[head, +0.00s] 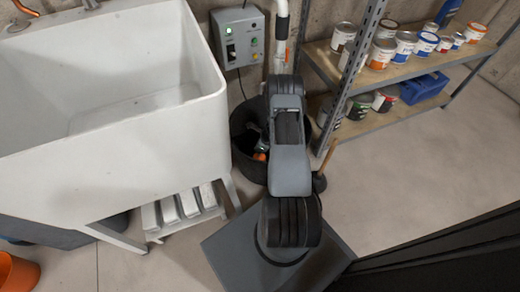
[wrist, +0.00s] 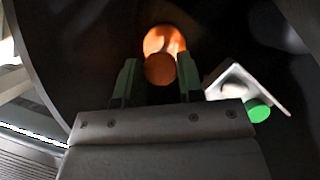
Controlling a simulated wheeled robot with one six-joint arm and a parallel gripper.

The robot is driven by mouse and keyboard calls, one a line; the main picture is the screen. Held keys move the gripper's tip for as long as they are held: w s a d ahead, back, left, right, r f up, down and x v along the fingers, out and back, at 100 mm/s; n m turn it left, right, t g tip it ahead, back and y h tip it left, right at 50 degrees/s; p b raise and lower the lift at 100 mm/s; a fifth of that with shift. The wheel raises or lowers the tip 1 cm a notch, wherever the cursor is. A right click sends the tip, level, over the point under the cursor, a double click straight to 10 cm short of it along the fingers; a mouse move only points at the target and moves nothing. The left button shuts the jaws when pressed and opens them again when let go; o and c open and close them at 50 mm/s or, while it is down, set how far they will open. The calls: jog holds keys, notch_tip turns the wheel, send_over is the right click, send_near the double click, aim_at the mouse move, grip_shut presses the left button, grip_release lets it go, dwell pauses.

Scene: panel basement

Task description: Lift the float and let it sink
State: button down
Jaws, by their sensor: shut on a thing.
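The orange float (wrist: 162,50) shows in the wrist view between the two fingertips of my gripper (wrist: 159,78). My gripper is shut on it, with one finger at each side. In the head view the orange float (head: 261,156) shows low inside the dark round sump (head: 243,172), partly covered by my arm. My fingers are mostly hidden there by my own arm. I cannot tell how deep the float sits or whether water is around it.
A pale bracket (wrist: 232,80) with a green round end lies right of my gripper in the sump. A grey control box (head: 239,38) with a green light is on the wall. A white sink (head: 205,110) stands left; shelves (head: 410,70) with paint cans stand right.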

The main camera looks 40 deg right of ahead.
jog(key=shift+r, duration=0.7)
jog(key=shift+f, duration=0.15)
jog(key=c, duration=0.8)
grip_release()
jog(key=shift+o, duration=0.2)
jog(key=p+v, duration=0.5)
jog(key=v, duration=0.9)
jog(key=shift+f, duration=0.1)
